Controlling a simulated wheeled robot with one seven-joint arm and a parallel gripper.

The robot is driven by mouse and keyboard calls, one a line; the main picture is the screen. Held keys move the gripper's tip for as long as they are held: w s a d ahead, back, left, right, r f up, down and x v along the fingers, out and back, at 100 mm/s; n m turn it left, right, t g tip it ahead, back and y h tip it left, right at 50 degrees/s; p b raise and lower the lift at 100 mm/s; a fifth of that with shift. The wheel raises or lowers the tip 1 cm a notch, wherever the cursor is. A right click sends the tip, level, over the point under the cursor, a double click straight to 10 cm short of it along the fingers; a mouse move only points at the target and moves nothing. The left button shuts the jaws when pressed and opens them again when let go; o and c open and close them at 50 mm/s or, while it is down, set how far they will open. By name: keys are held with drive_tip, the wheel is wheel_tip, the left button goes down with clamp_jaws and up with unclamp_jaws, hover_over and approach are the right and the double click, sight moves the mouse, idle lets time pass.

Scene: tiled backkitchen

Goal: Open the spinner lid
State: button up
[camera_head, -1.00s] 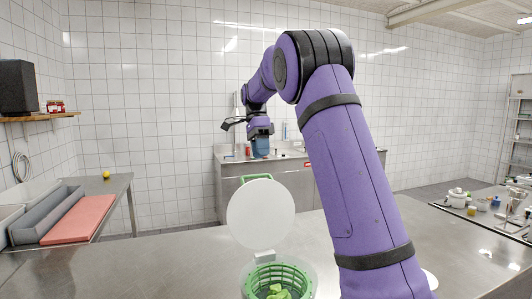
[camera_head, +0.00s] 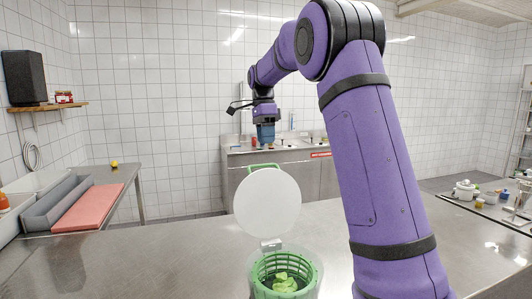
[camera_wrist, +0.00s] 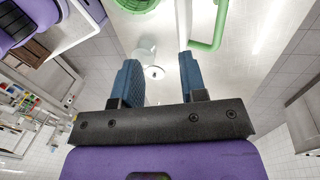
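The salad spinner stands on the steel counter in the head view. Its bowl (camera_head: 312,283) holds a green basket (camera_head: 260,277) with green leaves (camera_head: 284,282) inside. Its round white lid (camera_head: 268,203) stands raised, nearly upright, on a hinge (camera_head: 271,244) at the bowl's back. A green handle (camera_head: 263,166) shows behind the lid's top and also in the wrist view (camera_wrist: 216,28). My gripper (camera_head: 265,141) is above and behind the lid, apart from it. In the wrist view its blue fingers (camera_wrist: 158,78) are apart with nothing between them.
The steel counter (camera_head: 165,265) is largely clear left of the spinner. A red board (camera_head: 90,207) and grey trays lie on the left side table. A sink counter (camera_head: 232,150) stands along the back wall. A white pot (camera_head: 464,190) and small jars are at the right.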

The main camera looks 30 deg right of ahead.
drive_tip(key=w+d+r+t, duration=0.1)
drive_tip(key=w+d+t, duration=0.1)
drive_tip(key=w, duration=0.4)
drive_tip(key=f, duration=1)
drive_tip(key=shift+s+a+f, duration=0.1)
drive_tip(key=shift+a+f, duration=0.1)
drive_tip(key=shift+a, duration=0.05)
clamp_jaws()
